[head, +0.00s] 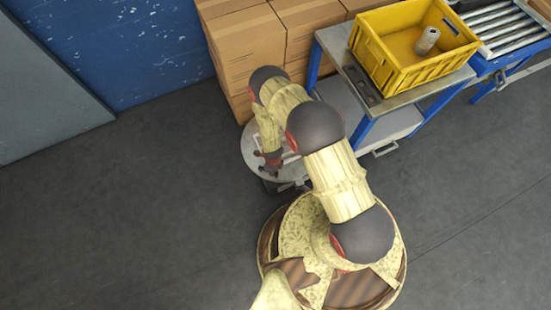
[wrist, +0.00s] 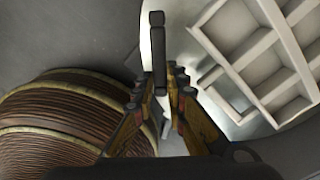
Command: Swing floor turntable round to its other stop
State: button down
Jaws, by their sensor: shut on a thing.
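The floor turntable (head: 251,148) is a round, light grey disc low on the floor, partly hidden under my arm in the head view. Its pale surface also shows at the right of the wrist view (wrist: 198,62). My gripper (head: 270,163) reaches down at the disc's near side. In the wrist view my gripper (wrist: 161,85) is shut on a dark upright bar (wrist: 157,35), which looks like the turntable's handle, at the disc's edge. A white gridded piece (wrist: 245,40) lies on the disc. Where the bar joins the disc is hidden.
Cardboard boxes (head: 247,45) stand behind the turntable. A blue-framed bench (head: 362,97) with a yellow crate (head: 395,62) holding a roll (head: 427,40) is at the right, close to the disc. A roller conveyor (head: 500,22) lies beyond. Open floor (head: 130,220) is at the left.

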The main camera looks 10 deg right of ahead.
jog(key=shift+w+a, duration=0.2)
jog(key=shift+w, duration=0.15)
jog(key=c, duration=2.1)
grip_release()
jog(key=o, duration=0.3)
jog(key=shift+s, duration=0.2)
notch_tip(320, 180, up, 12)
